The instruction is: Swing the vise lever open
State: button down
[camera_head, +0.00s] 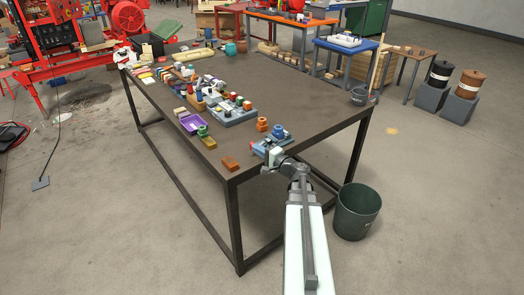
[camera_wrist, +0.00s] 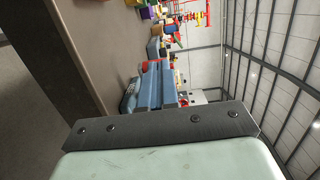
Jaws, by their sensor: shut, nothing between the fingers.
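A small blue fixture with red parts, which looks like the vise (camera_head: 259,149), sits at the near right corner of the dark workbench (camera_head: 300,97). It also shows in the wrist view as blue blocks (camera_wrist: 149,90), turned sideways, with a bit of red at one end. I cannot pick out its lever for certain. My gripper (camera_head: 272,158) is at the vise, at the bench's near edge, and partly covers it in the head view. It is shut and empty. Whether it touches the vise I cannot tell. Its fingertips are not clear in the wrist view.
An orange-brown block (camera_head: 230,163) lies left of the vise. A blue knobbed piece (camera_head: 280,132) and an orange stacked piece (camera_head: 262,124) stand behind it. A green bin (camera_head: 357,211) stands on the floor at right.

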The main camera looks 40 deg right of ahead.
jog(key=shift+w+a, duration=0.4)
jog(key=shift+w, duration=0.3)
jog(key=shift+w+a, duration=0.35)
jog(key=shift+w, duration=0.3)
jog(key=shift+w+a, duration=0.2)
jog(key=shift+w, duration=1.4)
jog(key=s+d, duration=0.2)
jog(key=s, duration=1.1)
jog(key=shift+s, duration=0.35)
